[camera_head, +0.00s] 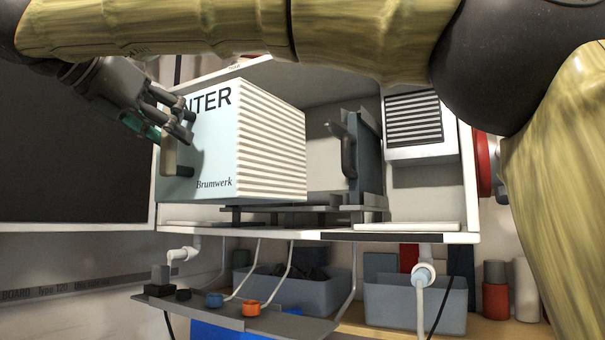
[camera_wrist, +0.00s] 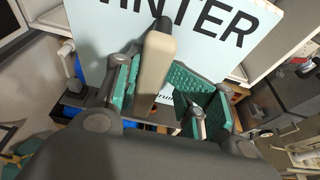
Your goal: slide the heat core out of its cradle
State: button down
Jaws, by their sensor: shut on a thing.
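The heat core is a pale blue box (camera_head: 215,140) with white ribs down its side and the words "INTER" and "Brumwerk" on its front. It sits partly outside the open white cabinet, its rear end over the dark cradle (camera_head: 335,210). My gripper (camera_head: 165,135) is at its front face, shut on the tan handle (camera_head: 170,158). In the wrist view the handle (camera_wrist: 154,65) stands between the green-padded fingers, and the box face (camera_wrist: 190,30) fills the top. The box looks about level. The contact under it is mostly hidden.
A dark upright bracket with a handle (camera_head: 349,150) stands at the cradle's rear right. A vent grille (camera_head: 414,118) is further right. Below are a shelf with orange and blue knobs (camera_head: 250,308), pipes and grey bins (camera_head: 290,290). A dark panel (camera_head: 75,150) is at left.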

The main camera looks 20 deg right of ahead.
jog(key=shift+r, duration=1.55)
jog(key=shift+s, duration=0.1)
